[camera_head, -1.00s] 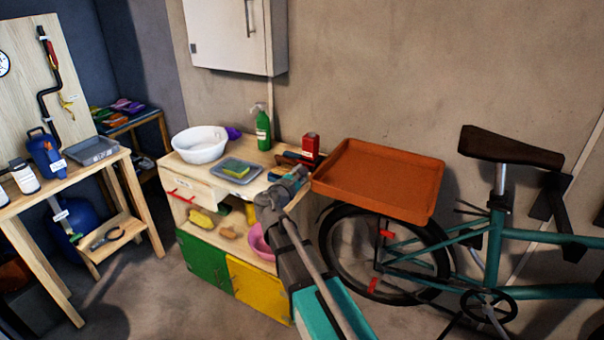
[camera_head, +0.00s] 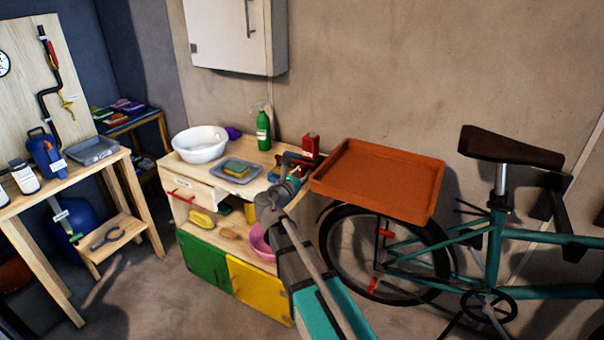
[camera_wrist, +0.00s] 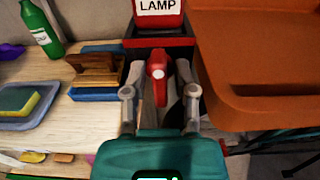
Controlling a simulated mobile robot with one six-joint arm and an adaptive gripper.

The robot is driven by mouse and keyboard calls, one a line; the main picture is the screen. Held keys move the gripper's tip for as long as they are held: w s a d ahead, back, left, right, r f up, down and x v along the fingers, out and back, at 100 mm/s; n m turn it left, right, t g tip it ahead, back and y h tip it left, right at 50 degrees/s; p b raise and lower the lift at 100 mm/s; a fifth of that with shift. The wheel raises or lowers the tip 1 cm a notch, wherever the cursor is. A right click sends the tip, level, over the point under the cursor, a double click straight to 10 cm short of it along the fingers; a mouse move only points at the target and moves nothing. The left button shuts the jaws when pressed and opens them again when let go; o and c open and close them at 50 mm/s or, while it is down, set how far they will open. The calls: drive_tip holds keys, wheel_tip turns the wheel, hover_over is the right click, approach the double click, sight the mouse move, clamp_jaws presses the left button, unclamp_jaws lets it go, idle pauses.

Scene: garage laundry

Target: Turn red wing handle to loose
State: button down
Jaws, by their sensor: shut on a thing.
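The red wing handle (camera_wrist: 157,66) shows in the wrist view as an upright red piece below a red box labelled LAMP (camera_wrist: 158,8). My gripper (camera_wrist: 160,72) has its fingers on either side of the handle, shut on it. The handle's lower end and the exact finger contact are partly hidden. In the head view, my gripper (camera_head: 295,165) is at the right end of the wooden counter, just below the red lamp box (camera_head: 310,145). The handle cannot be made out there.
An orange tray (camera_head: 350,190) stands close on the right, above a bicycle (camera_head: 500,240). On the counter (camera_head: 222,191) are a white basin (camera_head: 200,150), a grey tray with a sponge (camera_head: 236,172), and a green bottle (camera_head: 263,130). A brown-and-blue brush-like thing (camera_wrist: 95,70) lies left of my gripper.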

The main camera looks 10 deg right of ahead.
drive_tip(key=shift+s, duration=0.1)
drive_tip(key=c, duration=0.7)
unclamp_jaws()
drive_tip(key=shift+a, duration=0.1)
drive_tip(key=shift+v, duration=5.9)
